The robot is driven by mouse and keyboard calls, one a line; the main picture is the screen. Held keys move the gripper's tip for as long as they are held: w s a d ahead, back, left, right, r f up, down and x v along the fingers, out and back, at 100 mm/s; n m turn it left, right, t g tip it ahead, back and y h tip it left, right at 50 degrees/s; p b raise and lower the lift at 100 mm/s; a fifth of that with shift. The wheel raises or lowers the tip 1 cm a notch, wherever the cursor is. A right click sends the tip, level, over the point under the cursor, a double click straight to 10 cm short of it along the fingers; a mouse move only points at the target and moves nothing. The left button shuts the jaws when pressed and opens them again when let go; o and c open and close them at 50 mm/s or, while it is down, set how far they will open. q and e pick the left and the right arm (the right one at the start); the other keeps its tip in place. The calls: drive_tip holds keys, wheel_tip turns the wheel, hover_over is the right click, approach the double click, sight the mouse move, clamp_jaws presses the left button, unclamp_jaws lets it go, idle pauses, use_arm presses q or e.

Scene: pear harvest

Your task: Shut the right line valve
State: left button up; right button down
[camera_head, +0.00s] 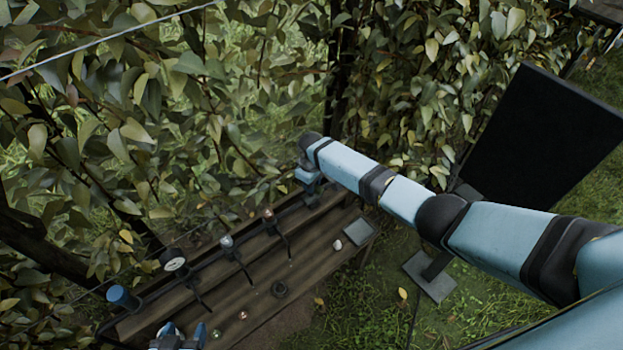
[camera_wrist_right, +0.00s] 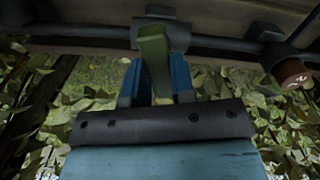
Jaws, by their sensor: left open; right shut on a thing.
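In the right wrist view, a green lever handle (camera_wrist_right: 153,50) sits on a grey fitting of a dark pipe (camera_wrist_right: 90,43). The lever points away from the fitting, across the line of the pipe, towards the camera. My right gripper (camera_wrist_right: 156,78) has its blue fingers on both sides of the lever and is shut on it. In the head view my right gripper (camera_head: 308,176) is at the right end of the pipe, and the lever cannot be made out there. My left gripper (camera_head: 181,336) is open and empty at the bottom left, over the bench's near left part.
A wooden bench (camera_head: 255,265) carries the pipe, a round gauge (camera_head: 174,260), a blue-capped part (camera_head: 122,297) and two fittings with round caps (camera_head: 226,241). Small round items lie on its top. Dense foliage stands behind. A dark panel (camera_head: 545,135) stands at the right, over grass.

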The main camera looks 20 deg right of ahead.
drive_tip(key=shift+r+m+p, duration=0.1)
drive_tip(key=shift+m+p, duration=0.35)
drive_tip(key=shift+m, duration=1.15)
drive_tip(key=c, duration=1)
unclamp_jaws()
drive_tip(key=shift+o, duration=0.2)
wheel_tip(320, 180, up, 14)
drive_tip(key=shift+p, duration=0.4)
drive_tip(key=shift+f, duration=0.2)
